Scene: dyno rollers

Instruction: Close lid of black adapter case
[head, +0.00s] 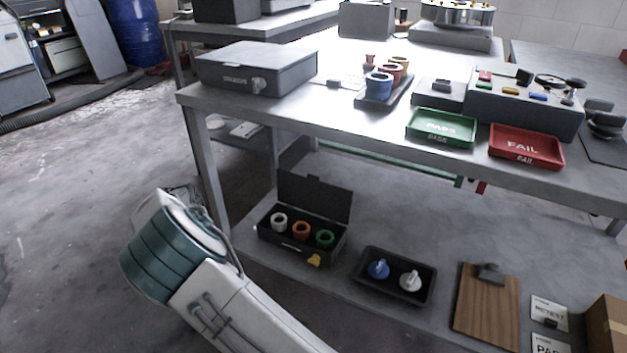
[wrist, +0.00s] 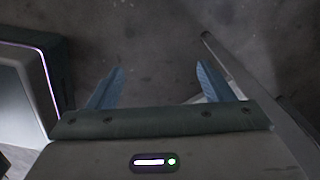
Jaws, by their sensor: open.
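The black adapter case (head: 290,246) stands on the lower shelf in the head view with its lid (head: 314,198) raised at the back. A white, an orange and a green ring-shaped adapter sit inside it. A small yellow piece (head: 314,260) is at its front right corner. My gripper shows in the wrist view (wrist: 157,88) with its two blue fingers apart, open and empty over bare grey floor. The case is not visible in the wrist view. In the head view my arm is left of and in front of the case; the fingers are not visible there.
A table leg (head: 206,165) rises left of the case. The upper tabletop (head: 340,125) overhangs the lower shelf. A black tray (head: 395,276) with a blue and a white piece lies right of the case, then a clipboard (head: 486,305). Open floor (head: 75,220) is at left.

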